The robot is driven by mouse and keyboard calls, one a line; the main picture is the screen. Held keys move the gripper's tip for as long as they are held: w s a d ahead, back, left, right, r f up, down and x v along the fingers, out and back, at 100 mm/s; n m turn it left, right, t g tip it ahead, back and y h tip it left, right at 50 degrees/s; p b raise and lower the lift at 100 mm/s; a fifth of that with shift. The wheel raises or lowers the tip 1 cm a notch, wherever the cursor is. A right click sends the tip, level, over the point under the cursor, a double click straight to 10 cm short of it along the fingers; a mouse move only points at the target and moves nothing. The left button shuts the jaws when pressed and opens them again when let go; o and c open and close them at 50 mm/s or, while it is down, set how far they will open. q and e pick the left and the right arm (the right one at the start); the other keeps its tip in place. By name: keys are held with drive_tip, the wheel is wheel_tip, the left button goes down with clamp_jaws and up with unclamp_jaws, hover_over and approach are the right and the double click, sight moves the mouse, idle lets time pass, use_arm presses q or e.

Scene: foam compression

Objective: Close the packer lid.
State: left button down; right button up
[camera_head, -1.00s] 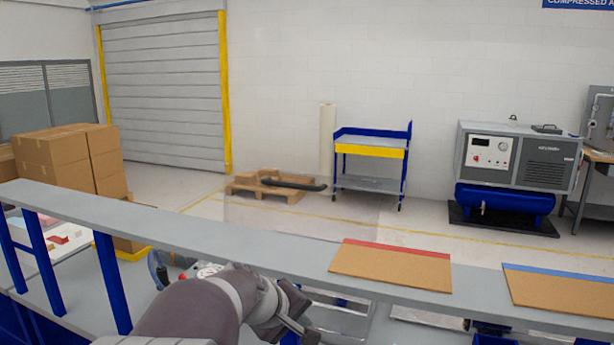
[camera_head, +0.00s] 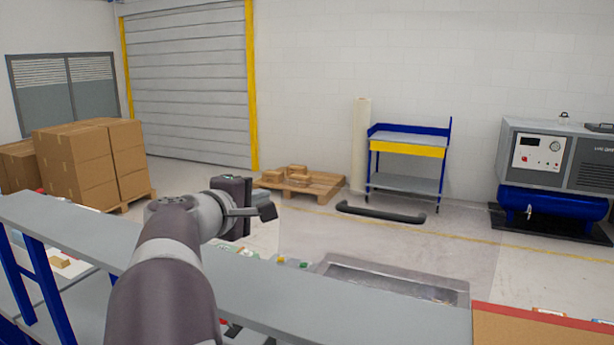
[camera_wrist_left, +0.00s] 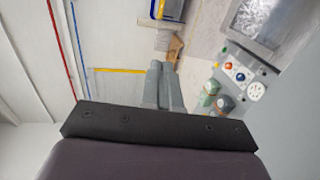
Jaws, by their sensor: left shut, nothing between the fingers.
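The packer's lid (camera_head: 400,245) appears as a clear raised panel behind the shelf in the head view, with a dark bar handle (camera_head: 380,212) near its top. The packer's metal-framed chamber (camera_head: 395,283) shows below it, partly hidden by the shelf. My left gripper (camera_head: 266,212) is shut and empty, left of the handle and apart from it. Its closed fingers show in the left wrist view (camera_wrist_left: 164,85). That view also shows the control panel (camera_wrist_left: 238,76) with coloured buttons and part of the chamber (camera_wrist_left: 262,20). My right gripper is out of view.
A long grey shelf (camera_head: 330,315) crosses the foreground between me and the packer. A red-edged cardboard sheet (camera_head: 535,332) lies at its right. Stacked boxes (camera_head: 85,165), a pallet (camera_head: 305,187), a blue cart (camera_head: 408,145) and a compressor (camera_head: 550,170) stand farther back.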

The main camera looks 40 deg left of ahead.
use_arm(q)
drive_tip(key=p, duration=0.6)
approach(298, 182)
drive_tip(key=x, duration=0.6)
drive_tip(key=shift+r, duration=0.1)
drive_tip(key=shift+w+f, duration=0.2)
drive_tip(key=shift+w, duration=0.15)
drive_tip(key=shift+a, duration=0.1)
